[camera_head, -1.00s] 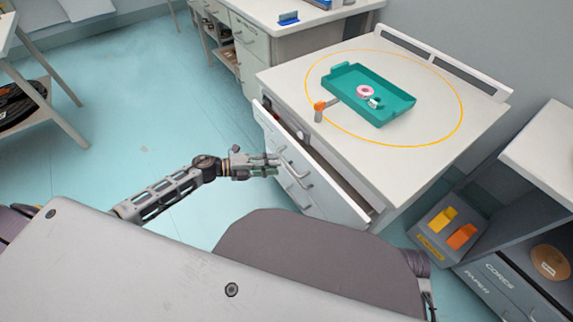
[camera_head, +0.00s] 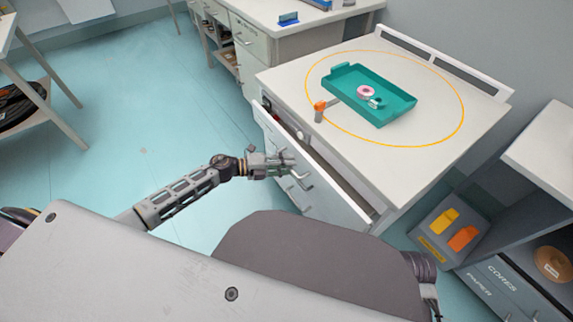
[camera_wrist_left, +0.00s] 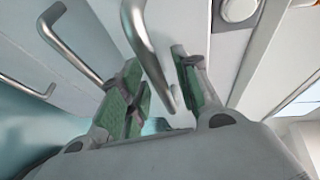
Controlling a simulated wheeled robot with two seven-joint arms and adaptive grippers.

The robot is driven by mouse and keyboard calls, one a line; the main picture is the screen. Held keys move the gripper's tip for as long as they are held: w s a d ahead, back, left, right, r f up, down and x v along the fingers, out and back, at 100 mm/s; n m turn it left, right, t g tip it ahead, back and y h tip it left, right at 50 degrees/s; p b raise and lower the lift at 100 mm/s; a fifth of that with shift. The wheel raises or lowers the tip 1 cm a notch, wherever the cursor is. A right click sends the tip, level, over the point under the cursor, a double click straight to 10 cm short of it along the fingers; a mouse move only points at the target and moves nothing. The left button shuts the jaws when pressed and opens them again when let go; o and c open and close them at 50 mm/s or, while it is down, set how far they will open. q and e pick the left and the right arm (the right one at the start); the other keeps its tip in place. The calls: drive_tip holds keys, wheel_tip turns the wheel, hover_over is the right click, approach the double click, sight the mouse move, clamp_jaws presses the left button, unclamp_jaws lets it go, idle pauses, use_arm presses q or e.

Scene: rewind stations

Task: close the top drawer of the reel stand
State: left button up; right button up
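The reel stand (camera_head: 440,130) is a pale cabinet at the centre right. Its top drawer (camera_head: 335,190) is pulled partway out, with a dark gap between its front and the stand's top. My left gripper (camera_head: 288,165) is at the drawer front, beside the handles. In the left wrist view my left gripper (camera_wrist_left: 160,92) has its two green-padded fingers apart. A curved metal handle (camera_wrist_left: 143,40) runs down between them, with gaps visible beside it. The fingertips partly hide the drawer front in the head view. My right gripper is not in view.
A teal tray (camera_head: 345,92) with a small pink-and-white roll (camera_head: 365,92) lies inside a yellow ring on the stand's top. An orange-tipped post (camera_head: 320,108) stands near its left edge. A shelf unit (camera_head: 550,150) is at right. The floor (camera_head: 140,110) at left is clear.

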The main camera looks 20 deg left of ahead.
sight(297, 159)
use_arm(q)
clamp_jaws()
drive_tip(key=shift+w+d, duration=0.1)
drive_tip(key=shift+w+d, duration=0.6)
drive_tip(key=shift+w, duration=0.2)
drive_tip(key=shift+w+d, duration=0.6)
drive_tip(key=shift+w, duration=0.2)
drive_tip(key=shift+o, duration=0.9)
unclamp_jaws()
drive_tip(key=shift+w+d, duration=0.15)
drive_tip(key=v, duration=1.2)
